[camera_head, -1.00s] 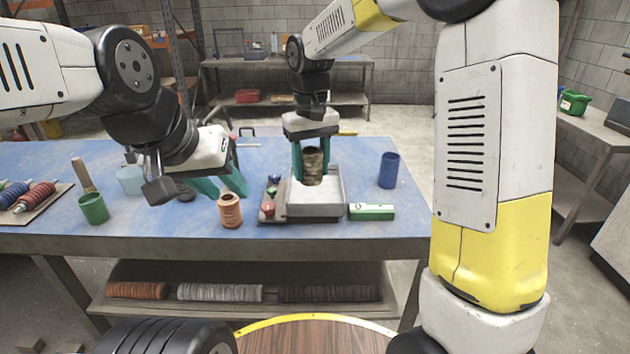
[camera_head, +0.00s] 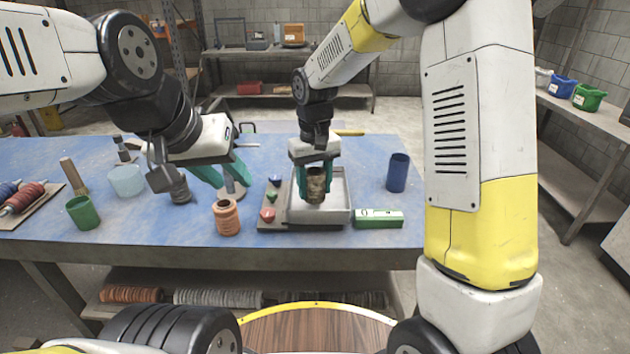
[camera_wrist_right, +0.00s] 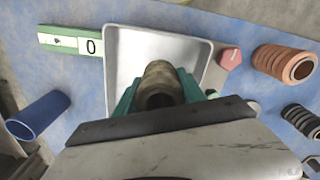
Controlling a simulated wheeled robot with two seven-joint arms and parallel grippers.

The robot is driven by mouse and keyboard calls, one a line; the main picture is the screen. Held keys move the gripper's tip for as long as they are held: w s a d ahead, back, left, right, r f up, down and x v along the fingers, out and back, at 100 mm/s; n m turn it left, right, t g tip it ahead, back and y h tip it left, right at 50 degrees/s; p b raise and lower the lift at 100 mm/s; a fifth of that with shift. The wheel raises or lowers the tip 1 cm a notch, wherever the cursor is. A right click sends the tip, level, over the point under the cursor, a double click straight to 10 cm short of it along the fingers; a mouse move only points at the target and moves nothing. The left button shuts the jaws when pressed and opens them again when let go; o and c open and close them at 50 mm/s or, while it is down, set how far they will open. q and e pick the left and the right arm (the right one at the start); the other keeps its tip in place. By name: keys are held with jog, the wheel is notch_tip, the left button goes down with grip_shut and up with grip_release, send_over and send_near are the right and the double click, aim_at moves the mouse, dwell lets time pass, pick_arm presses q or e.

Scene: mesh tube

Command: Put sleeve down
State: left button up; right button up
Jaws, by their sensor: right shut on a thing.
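The sleeve is a short brown-olive mottled tube (camera_head: 316,186), upright and hollow; its open end shows in the right wrist view (camera_wrist_right: 160,92). My right gripper (camera_head: 316,175) is shut on it, with a teal finger on each side. It holds the sleeve over the grey metal tray (camera_head: 345,216). Whether the lower end touches the tray floor I cannot tell. The tray also shows in the right wrist view (camera_wrist_right: 195,50). My left gripper (camera_head: 222,175) is open and empty, behind the orange ribbed sleeve (camera_head: 227,218).
A red hexagonal piece (camera_head: 267,214) and smaller pieces lie on a board left of the tray. A green-white block (camera_head: 379,218) and a blue cup (camera_head: 397,173) stand right. A green cup (camera_head: 82,212), a pale cup (camera_head: 127,180) and a dark ribbed piece (camera_head: 179,187) stand left.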

jog(key=shift+f, duration=0.9)
jog(key=o, duration=1.5)
jog(key=shift+f, duration=0.15)
jog(key=shift+c, duration=0.2)
notch_tip(320, 180, up, 12)
jog(key=s+d+r+m+t+y, duration=0.1)
jog(key=s+d+r+m+t, duration=0.1)
jog(key=s+d+r, duration=0.5)
jog(key=s+d+m+t, duration=0.1)
jog(key=s+d+t, duration=0.1)
jog(key=s, duration=0.4)
jog(key=s+d+f+m+t+y, duration=0.1)
jog(key=s+d+t, duration=0.1)
jog(key=s+d, duration=0.3)
jog(key=shift+s+d+f, duration=0.3)
jog(key=shift+s, duration=0.4)
